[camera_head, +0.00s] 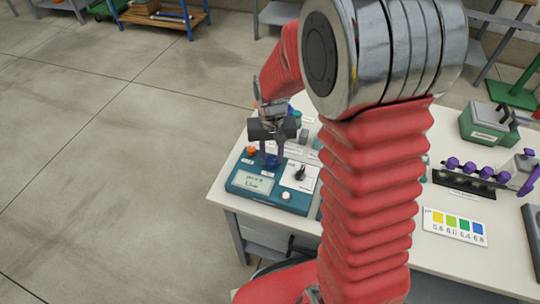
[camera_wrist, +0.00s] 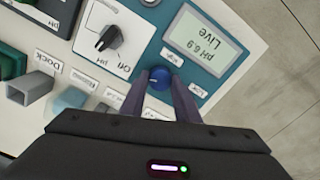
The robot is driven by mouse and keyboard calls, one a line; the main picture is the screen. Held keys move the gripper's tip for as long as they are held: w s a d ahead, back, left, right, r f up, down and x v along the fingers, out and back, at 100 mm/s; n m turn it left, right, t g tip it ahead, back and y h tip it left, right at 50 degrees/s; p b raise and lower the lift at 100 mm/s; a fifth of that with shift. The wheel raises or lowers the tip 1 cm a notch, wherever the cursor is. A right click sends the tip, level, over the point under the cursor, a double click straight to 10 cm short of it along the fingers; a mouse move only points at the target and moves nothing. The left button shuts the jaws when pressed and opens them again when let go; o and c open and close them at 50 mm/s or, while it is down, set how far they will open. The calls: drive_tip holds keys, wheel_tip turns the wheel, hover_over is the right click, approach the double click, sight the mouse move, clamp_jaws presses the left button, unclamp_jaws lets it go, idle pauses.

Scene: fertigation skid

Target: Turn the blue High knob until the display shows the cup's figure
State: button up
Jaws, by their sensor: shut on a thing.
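The blue knob (camera_wrist: 159,77) sits on the teal and white control box (camera_head: 240,186), beside the display. My gripper (camera_head: 272,158) reaches down from above, its two purple fingers on either side of the knob and shut on it. The fingers cover the knob's sides in the wrist view. The display (camera_wrist: 207,42) appears upside down there and reads pH 6.9, Live. A colour chart (camera_head: 455,226) on the table runs from yellow 5.6 through 6.0 and 6.4 to blue 6.8. I cannot tell which thing is the cup.
A black pointer knob (camera_wrist: 108,38) and an orange knob (camera_head: 251,151) are close to the blue knob. Several purple-capped items stand in a rack (camera_head: 450,181) at right. A green box (camera_head: 482,127) stands behind. The table's left edge is near the control box.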

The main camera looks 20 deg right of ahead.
sight(271, 159)
drive_tip(key=shift+w+r+m, duration=0.1)
drive_tip(key=shift+m, duration=1.2)
drive_tip(key=o, duration=1)
drive_tip(key=shift+o, duration=0.2)
wheel_tip(271, 159, up, 14)
drive_tip(key=shift+f, duration=0.2)
